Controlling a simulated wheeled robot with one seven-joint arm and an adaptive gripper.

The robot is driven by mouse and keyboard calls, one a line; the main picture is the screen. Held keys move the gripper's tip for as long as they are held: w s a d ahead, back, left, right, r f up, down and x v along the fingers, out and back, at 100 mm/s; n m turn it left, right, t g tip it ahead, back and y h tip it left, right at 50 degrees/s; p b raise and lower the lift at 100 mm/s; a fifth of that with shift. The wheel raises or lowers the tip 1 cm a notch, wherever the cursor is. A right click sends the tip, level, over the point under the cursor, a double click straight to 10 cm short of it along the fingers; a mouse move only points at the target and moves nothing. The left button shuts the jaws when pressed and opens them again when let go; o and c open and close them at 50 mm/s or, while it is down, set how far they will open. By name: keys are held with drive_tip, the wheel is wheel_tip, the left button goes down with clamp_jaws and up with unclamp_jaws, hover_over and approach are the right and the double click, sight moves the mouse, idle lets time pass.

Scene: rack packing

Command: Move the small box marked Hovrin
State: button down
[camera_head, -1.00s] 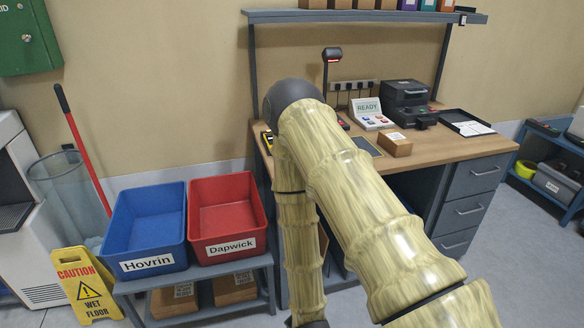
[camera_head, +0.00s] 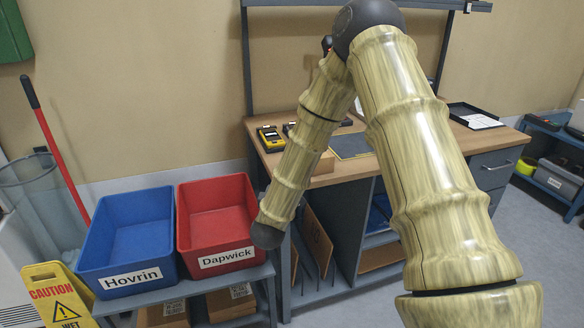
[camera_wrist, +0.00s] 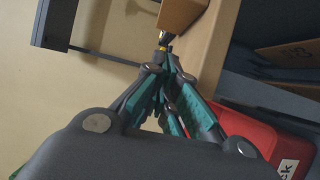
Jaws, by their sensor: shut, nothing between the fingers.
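A small brown box (camera_head: 323,165) sits at the front edge of the workbench in the head view, partly hidden behind my arm; no marking on it is readable. The wrist view shows a brown box (camera_wrist: 183,12) at the top edge, cut off by the frame, just beyond my fingertips. My gripper (camera_wrist: 166,46) is shut and empty, its tips close to that box; whether they touch is unclear. In the head view my gripper cannot be made out. A blue bin labelled Hovrin (camera_head: 127,275) stands left of a red bin labelled Dapwick (camera_head: 222,258).
The bins rest on a low grey stand with boxes beneath. The workbench (camera_head: 262,150) holds a yellow device (camera_head: 270,139), a dark mat (camera_head: 352,146) and a black tray (camera_head: 474,117). A wet-floor sign (camera_head: 58,293) stands at left. Both bins look empty.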

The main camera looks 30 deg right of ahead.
drive_tip(key=x, duration=0.3)
drive_tip(key=p+x, duration=0.1)
drive_tip(key=x, duration=0.6)
drive_tip(key=shift+d+p, duration=0.3)
drive_tip(key=shift+d, duration=0.35)
drive_tip(key=shift+w+d+f+p, duration=0.1)
drive_tip(key=shift+d+p, duration=0.2)
drive_tip(key=shift+d, duration=1.2)
drive_tip(key=shift+d+f, duration=0.2)
